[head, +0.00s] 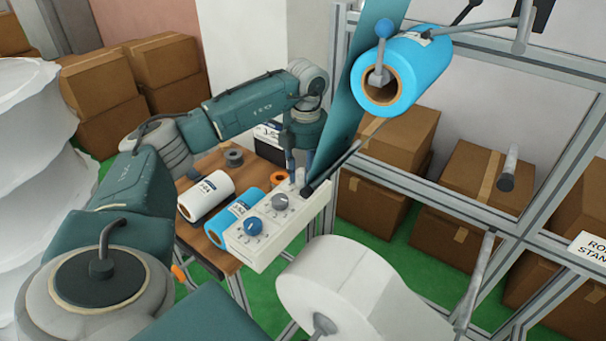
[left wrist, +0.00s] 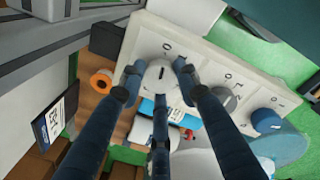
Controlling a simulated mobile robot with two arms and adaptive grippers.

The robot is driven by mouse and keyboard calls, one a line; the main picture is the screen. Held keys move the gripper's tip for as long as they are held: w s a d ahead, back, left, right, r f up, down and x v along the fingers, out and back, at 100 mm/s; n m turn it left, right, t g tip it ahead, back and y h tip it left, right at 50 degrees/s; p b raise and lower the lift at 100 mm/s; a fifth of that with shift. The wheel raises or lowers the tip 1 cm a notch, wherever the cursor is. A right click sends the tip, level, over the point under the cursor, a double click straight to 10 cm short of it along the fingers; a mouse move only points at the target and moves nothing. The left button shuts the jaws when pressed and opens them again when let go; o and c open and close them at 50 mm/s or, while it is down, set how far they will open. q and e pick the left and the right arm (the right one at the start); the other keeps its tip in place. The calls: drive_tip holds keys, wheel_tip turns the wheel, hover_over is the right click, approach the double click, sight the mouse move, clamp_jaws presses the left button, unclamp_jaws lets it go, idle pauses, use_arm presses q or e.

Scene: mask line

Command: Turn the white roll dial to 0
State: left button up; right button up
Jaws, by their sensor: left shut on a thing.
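The dial box (head: 262,246) is a cream panel on the small table, with a white, a grey and a blue dial in a row. The white dial (left wrist: 160,76) is at the panel's far end, with a dark pointer line running roughly toward the 0 mark (left wrist: 167,47). My left gripper (left wrist: 158,82) is closed around this dial, its fingers touching its sides. In the head view my left gripper (head: 295,177) reaches down onto the panel, and the white dial is mostly hidden there. The grey dial (head: 280,201) and blue dial (head: 253,226) are free. My right gripper is not visible.
A white roll (head: 206,196) and a blue roll (head: 240,207) lie on the wooden table beside the box. A blue roll (head: 405,75) hangs on the metal stand above right. A large white roll (head: 345,290) is in front. A dark-tipped bar (head: 330,172) passes close to my gripper.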

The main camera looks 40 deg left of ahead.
use_arm(q)
drive_tip(key=shift+w+d+r, duration=0.1)
idle(0.3)
drive_tip(key=o, duration=1.1)
drive_tip(key=shift+o, duration=0.2)
wheel_tip(320, 180, up, 12)
drive_tip(key=shift+d, duration=0.4)
